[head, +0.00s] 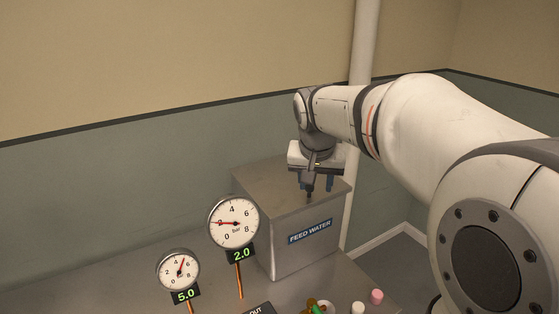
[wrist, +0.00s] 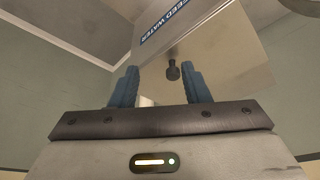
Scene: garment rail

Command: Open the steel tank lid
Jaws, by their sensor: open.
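The steel tank (head: 302,245) is a grey metal box with a blue "FEED WATER" label on its front, standing on the bench in the head view. Its flat lid (head: 265,183) looks closed. A dark knob (wrist: 173,71) stands on the lid in the wrist view. My gripper (head: 318,190) points down over the lid's right part. Its two blue fingers (wrist: 162,85) are open and apart, with the knob showing between and beyond their tips. The fingers hold nothing. I cannot tell whether they touch the knob.
Two round gauges, one reading 2.0 (head: 234,223) and one reading 5.0 (head: 179,269), stand left of the tank on thin pipes. A pink-capped item (head: 376,296) and a white one (head: 358,308) sit in front. A vertical white pipe (head: 366,40) runs behind the tank.

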